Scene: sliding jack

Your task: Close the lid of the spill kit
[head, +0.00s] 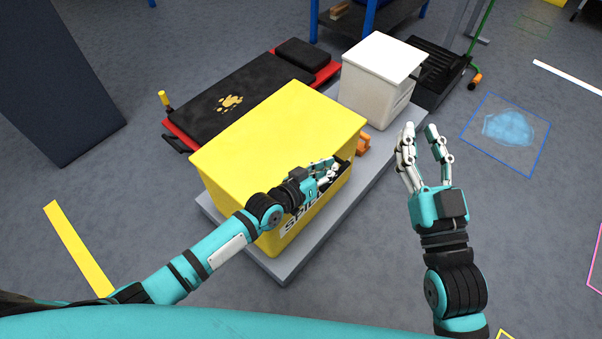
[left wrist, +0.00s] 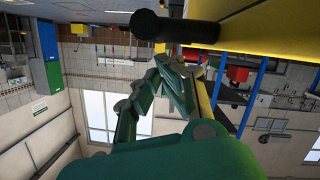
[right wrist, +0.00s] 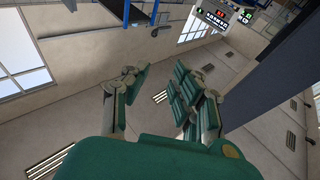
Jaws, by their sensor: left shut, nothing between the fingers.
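The spill kit is a yellow box (head: 325,205) with a dark-lettered label on its front side. Its flat yellow lid (head: 280,125) lies over the top, and a dark strip shows under its edge near my left gripper; I cannot tell whether this is a gap. My left gripper (head: 330,170) is shut and empty at the box's label side, just below the lid edge, partly hiding the label. In the left wrist view its fingers (left wrist: 167,75) are together beneath a dark bar and a yellow surface. My right gripper (head: 420,128) is open and empty, right of the box.
The box stands on a grey platform (head: 283,268) with a white lidded bin (head: 380,65) behind it. A black padded creeper with red edges (head: 235,98) lies to the left. A blue puddle (head: 508,128) is on the floor at right. A dark panel (head: 60,85) is at far left.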

